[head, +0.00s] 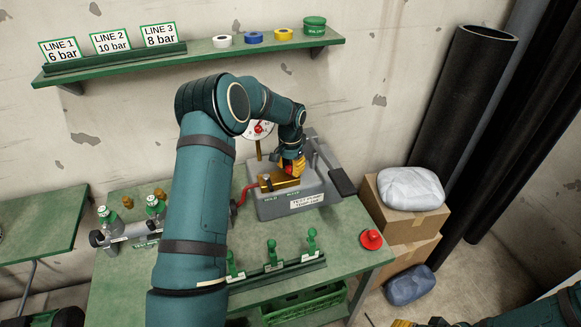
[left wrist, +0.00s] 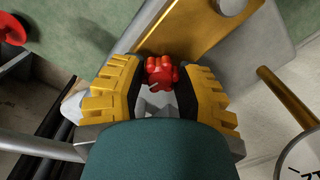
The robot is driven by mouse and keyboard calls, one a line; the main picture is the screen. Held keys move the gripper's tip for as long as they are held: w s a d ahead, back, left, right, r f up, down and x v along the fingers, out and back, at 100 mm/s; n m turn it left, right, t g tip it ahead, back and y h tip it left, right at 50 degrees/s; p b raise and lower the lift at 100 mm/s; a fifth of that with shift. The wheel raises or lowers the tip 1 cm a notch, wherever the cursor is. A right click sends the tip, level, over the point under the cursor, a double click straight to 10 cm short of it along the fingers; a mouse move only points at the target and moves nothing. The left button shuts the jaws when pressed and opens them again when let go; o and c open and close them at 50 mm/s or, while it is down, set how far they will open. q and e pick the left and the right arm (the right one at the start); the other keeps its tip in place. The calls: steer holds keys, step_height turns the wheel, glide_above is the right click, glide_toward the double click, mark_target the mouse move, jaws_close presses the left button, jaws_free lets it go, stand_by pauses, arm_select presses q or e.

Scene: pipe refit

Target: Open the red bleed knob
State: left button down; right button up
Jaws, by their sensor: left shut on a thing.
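The red bleed knob (head: 289,171) is on the grey test pump (head: 306,195) on the green bench. In the left wrist view the knob (left wrist: 161,72) is red and lobed and sits between two yellow fingers beside a brass block. My left gripper (head: 293,167) reaches down over the pump and is shut on the knob; its fingertips show in the left wrist view (left wrist: 160,88). The fingers partly hide the knob in the head view. Part of a yellow gripper, likely my right one (head: 403,323), shows at the bottom edge; its fingertips are not clear.
A round gauge (head: 259,130) stands behind my left arm. A rack with several green-topped valves (head: 273,268) stands at the bench's front. A red round piece (head: 371,239) lies at the right corner. A shelf (head: 200,54) with line cards and tape rolls hangs above.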

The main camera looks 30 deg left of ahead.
mark_target(291, 167)
arm_select(q)
steer(key=m, duration=1.2)
steer(key=shift+m+p, duration=0.4)
stand_by(0.3)
steer(key=c, duration=0.7)
jaws_free()
steer(key=shift+c, duration=0.2)
step_height(291, 167, up, 12)
